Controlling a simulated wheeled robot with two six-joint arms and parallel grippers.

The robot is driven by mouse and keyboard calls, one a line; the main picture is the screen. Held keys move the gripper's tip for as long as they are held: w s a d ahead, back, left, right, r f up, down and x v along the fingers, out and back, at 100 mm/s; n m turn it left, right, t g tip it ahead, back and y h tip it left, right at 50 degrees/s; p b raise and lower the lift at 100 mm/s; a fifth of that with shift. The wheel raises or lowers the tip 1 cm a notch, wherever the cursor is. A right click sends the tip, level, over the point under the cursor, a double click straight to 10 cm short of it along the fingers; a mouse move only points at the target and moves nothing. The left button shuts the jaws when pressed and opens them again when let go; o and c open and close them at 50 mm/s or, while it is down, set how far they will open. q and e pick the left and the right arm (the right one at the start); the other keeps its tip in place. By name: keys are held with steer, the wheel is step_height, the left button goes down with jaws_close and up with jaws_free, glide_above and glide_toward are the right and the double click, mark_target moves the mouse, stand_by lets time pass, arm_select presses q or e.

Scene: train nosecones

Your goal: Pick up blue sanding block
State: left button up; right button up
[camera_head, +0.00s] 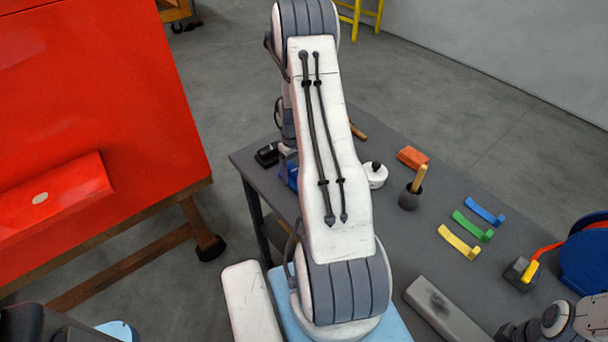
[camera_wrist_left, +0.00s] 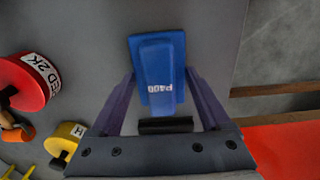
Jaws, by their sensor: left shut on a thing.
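The blue sanding block (camera_wrist_left: 160,75), printed P400, sits between the two fingers of my left gripper (camera_wrist_left: 162,88) in the left wrist view. The fingers are shut on its sides. In the head view a small part of the blue block (camera_head: 291,178) shows at the left end of the grey table, and my left arm hides most of the gripper there. Whether the block touches the table cannot be told. Part of my right arm shows at the lower right of the head view, with its jaw state unclear.
The grey table (camera_head: 404,245) holds an orange block (camera_head: 412,157), a white round tool (camera_head: 375,174), blue, green and yellow hooked pieces and a long grey block (camera_head: 445,312). A large red panel (camera_head: 95,90) stands left. The wrist view shows red (camera_wrist_left: 28,82) and yellow (camera_wrist_left: 65,140) labelled tins.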

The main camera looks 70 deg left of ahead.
arm_select(q)
step_height(320, 180, up, 10)
stand_by(0.5)
stand_by(0.6)
steer(key=shift+r, duration=0.15)
step_height(320, 180, down, 10)
steer(key=shift+f, duration=0.1)
stand_by(0.6)
steer(key=o, duration=1.5)
steer(key=shift+f, duration=0.1)
step_height(320, 180, up, 12)
steer(key=shift+r, duration=0.2)
